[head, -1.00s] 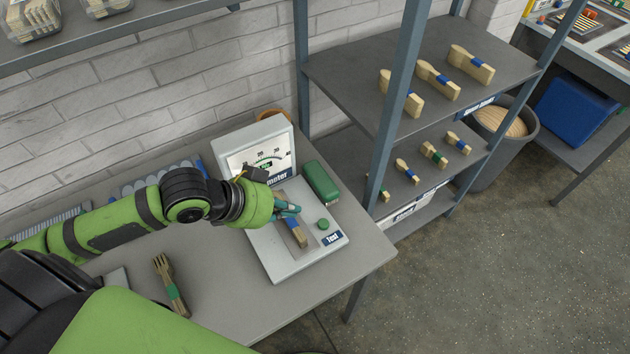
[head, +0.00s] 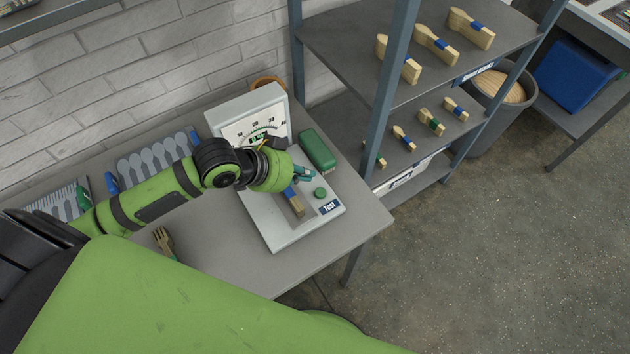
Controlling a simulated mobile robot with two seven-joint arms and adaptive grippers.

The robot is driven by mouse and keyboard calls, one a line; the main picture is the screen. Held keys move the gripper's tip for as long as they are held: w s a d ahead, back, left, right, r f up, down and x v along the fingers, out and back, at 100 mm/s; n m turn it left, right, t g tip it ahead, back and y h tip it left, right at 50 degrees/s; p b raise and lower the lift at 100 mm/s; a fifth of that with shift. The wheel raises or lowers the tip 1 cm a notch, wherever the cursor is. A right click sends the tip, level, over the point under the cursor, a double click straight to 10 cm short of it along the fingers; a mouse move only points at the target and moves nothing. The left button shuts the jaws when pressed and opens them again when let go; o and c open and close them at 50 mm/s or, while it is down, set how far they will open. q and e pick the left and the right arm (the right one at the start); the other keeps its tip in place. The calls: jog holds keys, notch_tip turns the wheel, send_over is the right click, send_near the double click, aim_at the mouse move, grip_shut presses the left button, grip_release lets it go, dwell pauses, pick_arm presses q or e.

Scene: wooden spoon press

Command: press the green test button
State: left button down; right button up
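The green test button (head: 320,193) is a small round knob on the light grey tester base (head: 285,238), just behind its "Test" label (head: 329,207). The tester's upright dial (head: 250,125) stands at the back, partly covered by my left arm. A wooden piece with a blue band (head: 296,207) lies on the base, left of the button. My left gripper (head: 304,174) is over the base, just behind and left of the button, apart from it in the picture. Its teal fingertips look close together with nothing between them. My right gripper is not in view.
A green box-shaped object (head: 318,149) lies right of the dial. A wooden fork (head: 163,240) lies on the table (head: 225,265) at left. A shelf rack (head: 345,45) with wooden cutlery stands behind right; its blue-grey post (head: 392,85) rises near the table's back right corner.

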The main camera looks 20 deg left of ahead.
aim_at(315, 193)
pick_arm(q)
jog(key=x, duration=0.3)
jog(key=shift+w+d+f, duration=0.15)
jog(key=shift+w+d, duration=0.1)
jog(key=shift+w, duration=0.05)
notch_tip(315, 193, down, 3)
jog(key=shift+r+p, duration=0.1)
jog(key=shift+p, duration=0.35)
jog(key=shift+s+f, duration=0.1)
jog(key=shift+f, duration=0.65)
jog(key=shift+f, duration=0.15)
